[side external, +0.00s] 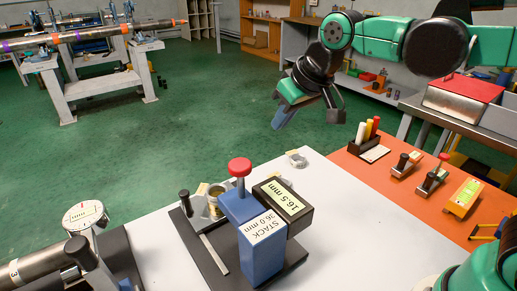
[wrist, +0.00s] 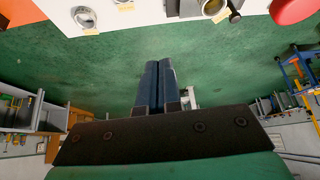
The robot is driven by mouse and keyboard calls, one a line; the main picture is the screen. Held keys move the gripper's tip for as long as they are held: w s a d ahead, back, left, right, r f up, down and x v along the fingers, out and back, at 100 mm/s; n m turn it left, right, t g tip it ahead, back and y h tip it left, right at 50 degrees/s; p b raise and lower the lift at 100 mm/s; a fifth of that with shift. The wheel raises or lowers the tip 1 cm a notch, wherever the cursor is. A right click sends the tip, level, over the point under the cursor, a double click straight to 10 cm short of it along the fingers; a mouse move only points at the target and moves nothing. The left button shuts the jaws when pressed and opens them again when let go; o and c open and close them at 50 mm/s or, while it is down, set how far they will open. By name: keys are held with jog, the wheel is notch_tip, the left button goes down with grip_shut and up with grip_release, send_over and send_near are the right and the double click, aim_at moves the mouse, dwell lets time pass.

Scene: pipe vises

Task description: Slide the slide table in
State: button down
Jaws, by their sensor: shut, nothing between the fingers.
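A vise-like fixture stands on the white table, with a dark base plate (side external: 226,262), a blue block (side external: 262,262) labelled "STACK 36.0 mm" and a black box (side external: 297,221) reading "16.5 mm". A red knob (side external: 240,167) tops it and also shows in the wrist view (wrist: 294,9). A black-knobbed lever (side external: 184,203) stands at its left, near a metal ring (side external: 215,205). I cannot tell for sure which part is the slide table. My gripper (side external: 281,120) is shut and empty, in the air beyond the table's far edge, apart from the fixture. Its blue fingers (wrist: 158,66) lie together in the wrist view.
A loose ring (side external: 296,159) lies near the white table's (side external: 340,240) far edge. An orange mat (side external: 412,188) at right holds a pen holder (side external: 366,140), black-handled tools and a yellow device (side external: 463,197). A dial gauge (side external: 84,217) and pipe stand front left.

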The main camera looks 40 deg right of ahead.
aim_at(190, 216)
jog(key=w+a+f+n+g, duration=0.1)
jog(key=w+a+f, duration=0.2)
jog(key=w+a, duration=0.4)
jog(key=w+a+f+n+g, duration=0.15)
jog(key=w+a, duration=0.35)
jog(key=a, duration=0.5)
jog(key=x, duration=1)
jog(key=shift+d, duration=0.2)
jog(key=shift+s+d, duration=0.25)
jog(key=shift+s, duration=0.65)
jog(key=shift+s+d, duration=0.25)
jog(key=shift+s, duration=0.6)
jog(key=s, duration=0.7)
jog(key=shift+w, duration=0.1)
